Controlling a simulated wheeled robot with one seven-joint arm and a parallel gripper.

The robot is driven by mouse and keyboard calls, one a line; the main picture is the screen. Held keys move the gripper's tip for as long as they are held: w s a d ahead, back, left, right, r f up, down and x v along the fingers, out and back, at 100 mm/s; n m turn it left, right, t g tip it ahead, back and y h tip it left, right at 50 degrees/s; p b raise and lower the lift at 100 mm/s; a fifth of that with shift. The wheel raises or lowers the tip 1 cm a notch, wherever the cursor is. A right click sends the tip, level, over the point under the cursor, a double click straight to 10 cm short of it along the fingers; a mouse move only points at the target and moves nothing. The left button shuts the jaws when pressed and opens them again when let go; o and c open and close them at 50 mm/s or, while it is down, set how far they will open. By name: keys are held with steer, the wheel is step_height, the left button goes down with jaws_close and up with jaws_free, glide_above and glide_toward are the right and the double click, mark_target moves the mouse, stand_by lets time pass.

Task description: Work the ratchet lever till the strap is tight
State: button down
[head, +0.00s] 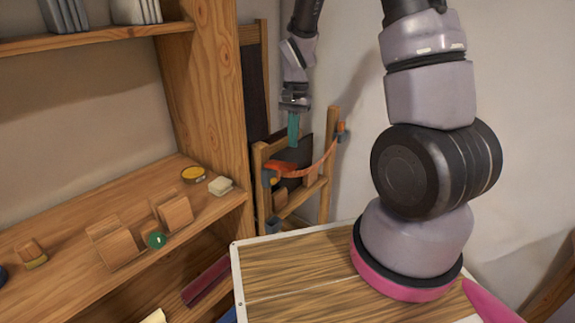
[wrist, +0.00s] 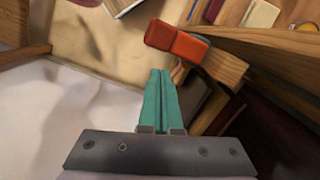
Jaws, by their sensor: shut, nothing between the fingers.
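An orange strap (head: 318,162) runs across a wooden frame (head: 259,190) beside the shelf and rises to the right post. A thicker orange part (head: 281,167), perhaps the ratchet lever, sits at its left end by the left post. In the wrist view a red-orange block (wrist: 180,41) shows just beyond my fingertips; it may be the same part. My gripper (head: 293,145) points down above the strap, its teal fingers together and empty. The fingers also show closed in the wrist view (wrist: 160,75), apart from the block in the picture. Whether they touch anything is unclear.
A wooden shelf (head: 230,60) stands at left, with wooden blocks (head: 115,248), a green ball (head: 156,240) and a yellow round tin (head: 193,174). A dark panel (head: 292,160) is behind the strap. The white wall (head: 340,60) is close behind the frame.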

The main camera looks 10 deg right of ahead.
steer(key=r, duration=0.5)
steer(key=shift+w+d, duration=0.15)
steer(key=shift+w, duration=0.05)
stand_by(0.6)
steer(key=s+d+r+n+t, duration=0.1)
steer(key=s+r+t, duration=0.3)
steer(key=s+r, duration=0.4)
steer(key=s+d+r+n+t+y, duration=0.1)
steer(key=s+r+t, duration=0.3)
steer(key=s+r, duration=0.5)
step_height(320, 180, up, 7)
steer(key=shift+s+d+f+n, duration=0.1)
steer(key=shift+s+d+n, duration=0.1)
steer(key=shift+d+n, duration=0.5)
steer(key=shift+d, duration=0.15)
